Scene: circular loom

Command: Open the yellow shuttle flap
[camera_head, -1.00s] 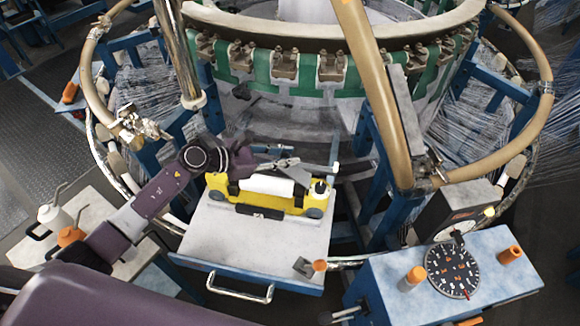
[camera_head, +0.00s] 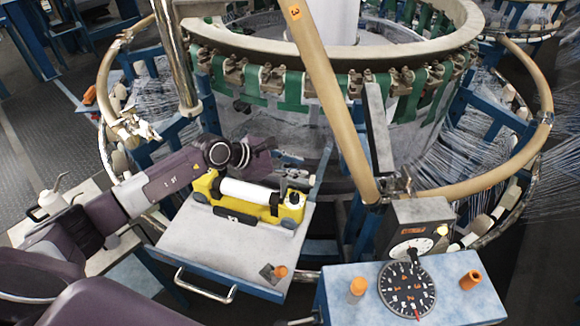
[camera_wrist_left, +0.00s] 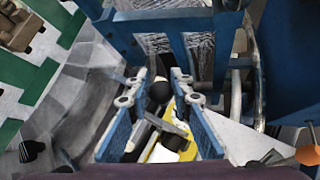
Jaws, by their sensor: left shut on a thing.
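The yellow shuttle (camera_head: 291,208) with a white roll (camera_head: 245,192) along it lies on a grey tray (camera_head: 205,240) in the head view. Part of its yellow body (camera_wrist_left: 163,153) shows between my fingers in the left wrist view. My left gripper (camera_head: 288,172) is at the shuttle's far side, toward its right end. In the left wrist view my left gripper (camera_wrist_left: 160,100) has its two blue pads apart around a small part with a black knob (camera_wrist_left: 160,91). It is shut on this part. I cannot make out the flap's exact position. My right gripper is out of view.
The big loom ring (camera_head: 340,55) with green straps stands behind the tray. A tan curved tube (camera_head: 335,105) rises right of the shuttle. A blue control box (camera_head: 450,290) with a dial is at the lower right. A white oil can (camera_head: 50,203) is at left.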

